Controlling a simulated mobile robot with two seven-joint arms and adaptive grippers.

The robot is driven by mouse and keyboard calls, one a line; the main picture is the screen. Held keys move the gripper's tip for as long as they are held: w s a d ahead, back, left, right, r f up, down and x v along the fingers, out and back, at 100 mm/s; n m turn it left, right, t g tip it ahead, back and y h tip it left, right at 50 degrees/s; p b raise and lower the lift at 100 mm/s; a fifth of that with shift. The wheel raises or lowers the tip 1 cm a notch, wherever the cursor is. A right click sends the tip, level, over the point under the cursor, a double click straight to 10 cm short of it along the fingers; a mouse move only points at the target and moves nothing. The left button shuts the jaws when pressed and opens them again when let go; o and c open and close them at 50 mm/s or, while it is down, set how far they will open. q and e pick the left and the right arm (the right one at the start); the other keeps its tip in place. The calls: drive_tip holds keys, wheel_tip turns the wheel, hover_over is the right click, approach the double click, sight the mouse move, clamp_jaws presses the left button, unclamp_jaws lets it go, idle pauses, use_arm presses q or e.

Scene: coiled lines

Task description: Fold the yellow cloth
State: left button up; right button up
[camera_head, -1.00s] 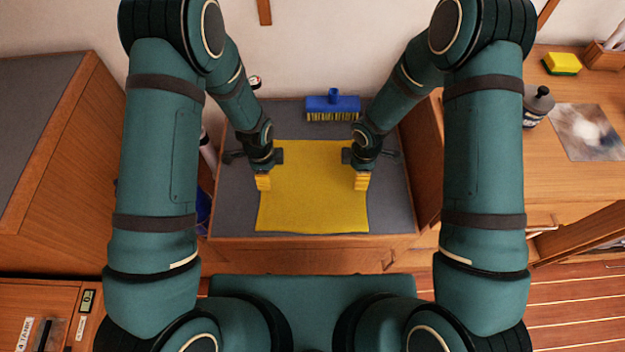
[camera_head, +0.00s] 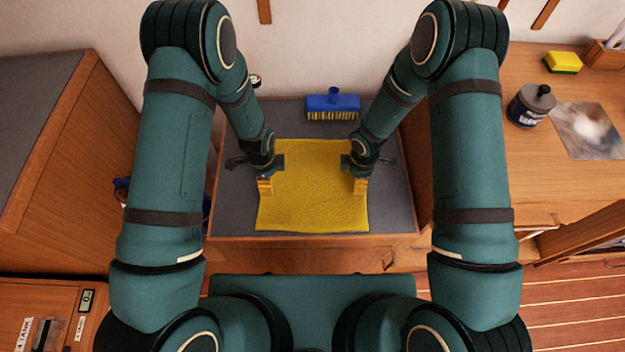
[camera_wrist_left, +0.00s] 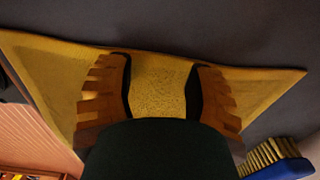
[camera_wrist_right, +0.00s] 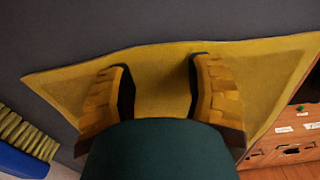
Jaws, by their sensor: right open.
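The yellow cloth (camera_head: 312,200) lies spread flat and unfolded on the grey counter top. My left gripper (camera_head: 264,187) is over the cloth's left edge, pointing down. My right gripper (camera_head: 360,187) is over its right edge. In the left wrist view the fingers (camera_wrist_left: 160,95) stand apart with cloth (camera_wrist_left: 160,78) showing between them. In the right wrist view the fingers (camera_wrist_right: 160,95) are also apart over the cloth (camera_wrist_right: 160,75). Both grippers are empty and close to the cloth; whether the fingertips touch it I cannot tell.
A blue brush (camera_head: 333,105) lies on the grey counter (camera_head: 390,215) behind the cloth. On the wooden worktop at right are a dark jar (camera_head: 530,106), a picture sheet (camera_head: 588,130) and a yellow sponge (camera_head: 562,62). A wooden cabinet (camera_head: 60,170) stands at left.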

drive_tip(key=shift+f, duration=0.1)
use_arm(q)
drive_tip(key=shift+f, duration=0.1)
drive_tip(key=c, duration=0.9)
use_arm(e)
drive_tip(key=c, duration=0.9)
use_arm(q)
drive_tip(key=shift+f, duration=0.1)
clamp_jaws()
use_arm(e)
drive_tip(key=shift+f, duration=0.1)
clamp_jaws()
use_arm(q)
drive_tip(key=shift+s, duration=0.1)
use_arm(e)
drive_tip(key=shift+s, duration=0.1)
